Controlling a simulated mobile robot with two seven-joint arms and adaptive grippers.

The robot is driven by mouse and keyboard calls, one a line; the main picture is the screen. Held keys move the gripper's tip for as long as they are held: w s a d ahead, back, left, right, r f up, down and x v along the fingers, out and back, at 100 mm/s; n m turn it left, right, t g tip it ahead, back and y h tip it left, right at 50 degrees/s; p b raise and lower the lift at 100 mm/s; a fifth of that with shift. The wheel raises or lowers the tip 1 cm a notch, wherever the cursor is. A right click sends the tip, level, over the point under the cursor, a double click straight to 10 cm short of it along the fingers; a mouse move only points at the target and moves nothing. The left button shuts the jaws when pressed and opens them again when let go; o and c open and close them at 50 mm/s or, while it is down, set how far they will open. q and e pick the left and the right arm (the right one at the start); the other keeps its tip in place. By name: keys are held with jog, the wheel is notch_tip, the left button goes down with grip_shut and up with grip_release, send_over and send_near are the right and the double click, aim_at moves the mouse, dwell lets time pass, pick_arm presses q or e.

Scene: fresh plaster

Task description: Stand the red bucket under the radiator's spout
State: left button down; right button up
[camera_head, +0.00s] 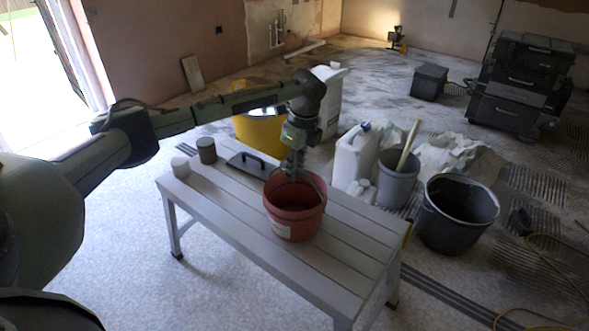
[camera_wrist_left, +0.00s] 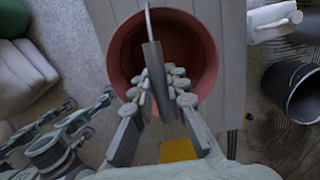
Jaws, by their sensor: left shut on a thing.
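The red bucket (camera_head: 293,222) is upright over the grey slatted bench, near its middle. I cannot tell for sure whether its base touches the slats. My left gripper (camera_head: 292,172) comes down at the bucket's rim and is shut on its handle. In the left wrist view the fingers (camera_wrist_left: 158,78) close around the raised handle (camera_wrist_left: 154,62), which crosses the open mouth of the bucket (camera_wrist_left: 122,60). The bucket looks empty inside. I cannot make out a radiator or spout in either view.
A yellow tub (camera_head: 258,132), white canister (camera_head: 352,160), grey bucket (camera_head: 396,185) and black bucket (camera_head: 455,225) stand behind and right. Front-left floor is clear.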

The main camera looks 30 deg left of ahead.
pick_arm(q)
jog(key=c, duration=1.5)
grip_release()
jog(key=shift+f, duration=0.1)
jog(key=shift+c, duration=0.2)
